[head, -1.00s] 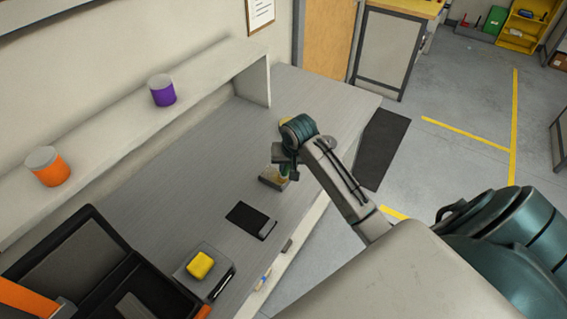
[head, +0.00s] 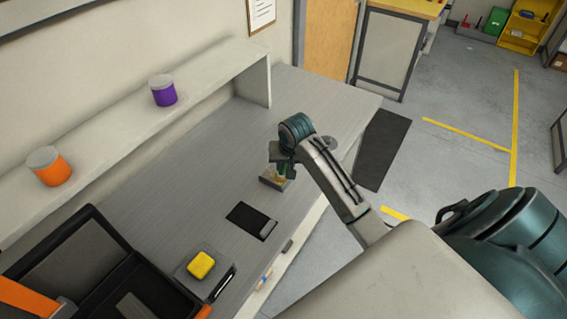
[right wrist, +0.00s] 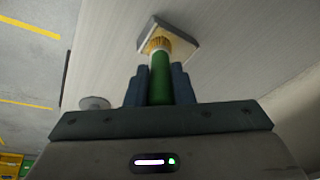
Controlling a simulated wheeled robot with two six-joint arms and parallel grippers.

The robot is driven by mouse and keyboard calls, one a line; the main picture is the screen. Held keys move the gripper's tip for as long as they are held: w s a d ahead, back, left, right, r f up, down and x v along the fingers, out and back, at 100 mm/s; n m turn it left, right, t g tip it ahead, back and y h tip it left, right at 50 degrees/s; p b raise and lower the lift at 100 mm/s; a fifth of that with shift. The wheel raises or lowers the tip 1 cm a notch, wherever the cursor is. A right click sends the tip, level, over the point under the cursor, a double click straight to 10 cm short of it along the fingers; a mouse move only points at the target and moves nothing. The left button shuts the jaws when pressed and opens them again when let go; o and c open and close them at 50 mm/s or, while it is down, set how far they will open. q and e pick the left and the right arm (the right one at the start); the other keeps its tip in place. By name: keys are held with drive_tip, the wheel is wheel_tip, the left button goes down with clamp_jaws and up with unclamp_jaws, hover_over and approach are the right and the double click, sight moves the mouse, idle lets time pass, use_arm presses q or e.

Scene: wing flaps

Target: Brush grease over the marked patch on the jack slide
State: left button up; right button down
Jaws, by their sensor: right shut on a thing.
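My right gripper (head: 283,163) is shut on a green-handled brush (right wrist: 160,78), whose handle stands between the two fingers in the right wrist view. The brush's tan bristles (right wrist: 159,45) point at a small square piece (right wrist: 181,35) with a pale rim. In the head view this piece (head: 270,183) sits on the bench under my gripper, partly hidden by it. I cannot tell whether the bristles touch it, nor whether it is a grease holder or the jack slide. No marked patch can be made out. My left gripper is not in view.
The grey bench (head: 190,170) is mostly clear. A black mat with a grey piece (head: 246,217), a grey block with a yellow pad (head: 201,265) and an open black case (head: 85,255) lie nearer. A shelf holds an orange can (head: 50,168) and a purple can (head: 162,91).

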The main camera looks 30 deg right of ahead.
drive_tip(key=shift+w, duration=0.1)
drive_tip(key=shift+w+a, duration=0.25)
drive_tip(key=shift+w, duration=0.45)
drive_tip(key=shift+w+a, duration=0.3)
drive_tip(key=shift+w, duration=0.35)
drive_tip(key=shift+w+a, duration=0.25)
drive_tip(key=shift+w, duration=0.45)
idle(2.1)
wheel_tip(320, 180, up, 7)
idle(0.7)
